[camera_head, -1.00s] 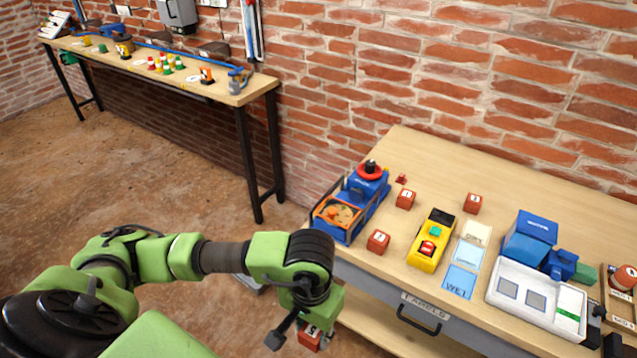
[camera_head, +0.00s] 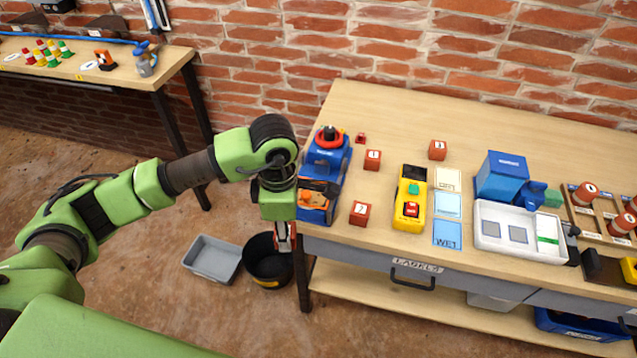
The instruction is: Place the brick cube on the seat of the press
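My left gripper (camera_head: 285,240) hangs at the table's left front corner, pointing down. It appears shut on a red brick cube (camera_head: 283,236) with a white face, mostly hidden by the fingers. The blue machine with a red ring on top, which looks like the press (camera_head: 333,160), stands just right of the gripper at the table's left end. Other numbered brick cubes stand on the table, at the back left (camera_head: 372,160), back (camera_head: 438,150) and front (camera_head: 360,213). My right gripper is not in view.
A yellow device (camera_head: 410,185) bears a red block. Beside it lie label cards (camera_head: 447,232), a white tray (camera_head: 490,240), a blue box (camera_head: 502,175) and a wooden rack (camera_head: 590,232). A grey bin (camera_head: 212,262) and black bucket (camera_head: 268,270) stand on the floor. The table's back is clear.

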